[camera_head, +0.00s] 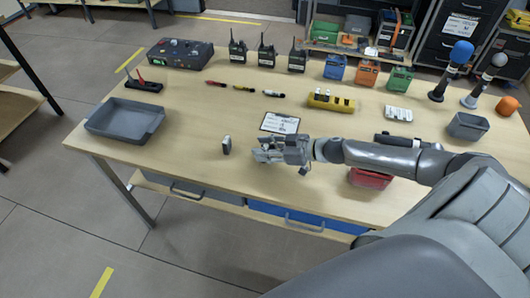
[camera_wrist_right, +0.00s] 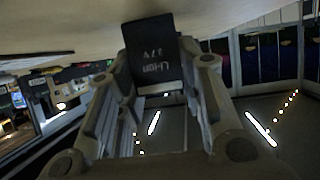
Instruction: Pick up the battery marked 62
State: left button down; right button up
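A small dark battery (camera_head: 227,145) stands upright near the front edge of the table. The fingers are apart and empty, with a gap to the battery in the head view. My left gripper is out of view.
A grey tray (camera_head: 125,120) stands at the table's left front. A clipboard (camera_head: 280,123) lies just behind my gripper. A yellow block (camera_head: 330,101) and several radios (camera_head: 267,54) are farther back. A red object (camera_head: 370,178) is under my forearm. Bare table lies around the battery.

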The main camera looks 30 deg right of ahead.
jog(key=c, duration=0.4)
jog(key=shift+r, duration=0.15)
